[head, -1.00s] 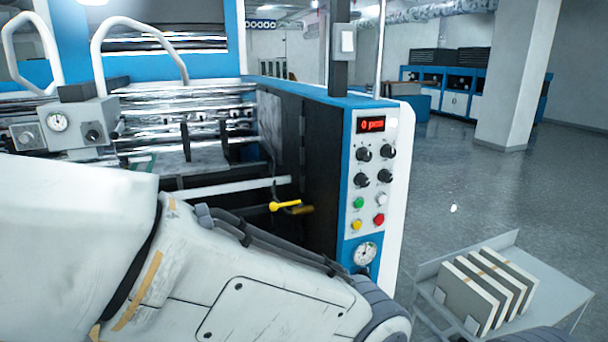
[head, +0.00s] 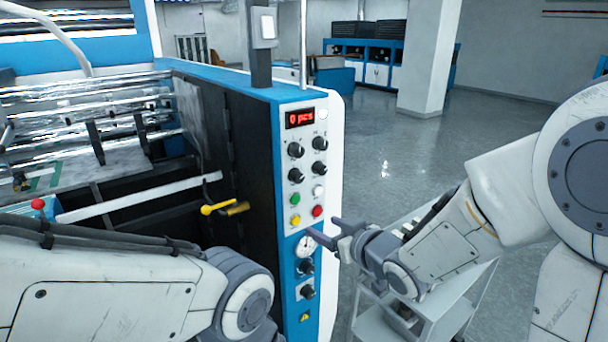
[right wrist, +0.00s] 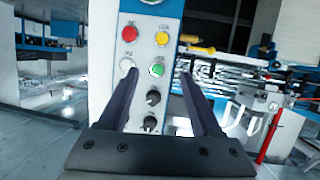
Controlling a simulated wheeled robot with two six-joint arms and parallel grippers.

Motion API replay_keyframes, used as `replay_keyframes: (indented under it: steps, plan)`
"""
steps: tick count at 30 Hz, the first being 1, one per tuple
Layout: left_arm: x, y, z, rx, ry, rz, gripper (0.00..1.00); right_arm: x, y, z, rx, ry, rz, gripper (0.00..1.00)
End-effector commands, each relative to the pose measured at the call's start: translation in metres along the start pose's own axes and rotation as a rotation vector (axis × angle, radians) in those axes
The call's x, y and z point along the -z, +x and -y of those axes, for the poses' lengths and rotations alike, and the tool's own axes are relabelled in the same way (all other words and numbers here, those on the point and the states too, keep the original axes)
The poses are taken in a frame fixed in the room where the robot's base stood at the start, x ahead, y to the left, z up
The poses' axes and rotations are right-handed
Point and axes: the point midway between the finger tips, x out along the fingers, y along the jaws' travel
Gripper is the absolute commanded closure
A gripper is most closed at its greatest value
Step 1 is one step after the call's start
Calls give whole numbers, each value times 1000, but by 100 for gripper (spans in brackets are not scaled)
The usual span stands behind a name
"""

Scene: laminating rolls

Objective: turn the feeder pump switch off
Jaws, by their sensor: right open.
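The control panel (head: 308,225) on the end of the blue and white machine carries several black rotary switches. Two pairs sit under the red display, one of them a knob (head: 320,143). Two more, including a lower knob (head: 307,291), sit below a round gauge. Labels are too small to read, so I cannot tell which is the feeder pump switch. My right gripper (head: 323,227) is open and empty at the panel's right side, near the gauge. In the right wrist view the panel appears upside down, with two knobs (right wrist: 153,97) between the open fingers. My left gripper is not in view.
Green, white, yellow and red buttons (head: 317,211) sit between the upper knobs and the gauge (head: 305,245). A yellow-handled lever (head: 218,207) sticks out left of the panel. A grey cart (head: 458,312) stands below my right arm. The floor behind is open.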

Motion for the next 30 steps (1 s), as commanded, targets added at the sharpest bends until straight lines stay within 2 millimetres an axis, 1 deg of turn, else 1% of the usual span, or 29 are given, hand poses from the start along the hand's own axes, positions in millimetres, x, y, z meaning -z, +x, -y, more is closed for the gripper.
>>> replay_keyframes:
  steps: [1, 3, 6, 10, 13, 17, 24, 30]
  plan:
    - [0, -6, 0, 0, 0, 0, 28, 12, -1, -9, 12, 9, -65, 34]
    - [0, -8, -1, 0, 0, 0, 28, 26, -3, -14, 41, 19, -158, 34]
    - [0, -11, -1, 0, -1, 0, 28, 41, -9, -19, 77, 31, -257, 34]
    - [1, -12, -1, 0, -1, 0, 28, 51, -14, -21, 105, 43, -327, 34]
    - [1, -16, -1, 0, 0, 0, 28, 56, -11, -21, 114, 46, -344, 34]
    - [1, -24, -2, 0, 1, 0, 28, 64, 5, -18, 117, 45, -344, 34]
    - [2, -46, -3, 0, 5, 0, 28, 80, 48, -14, 115, 44, -343, 34]
    - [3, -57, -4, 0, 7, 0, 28, 88, 73, -11, 114, 44, -343, 34]
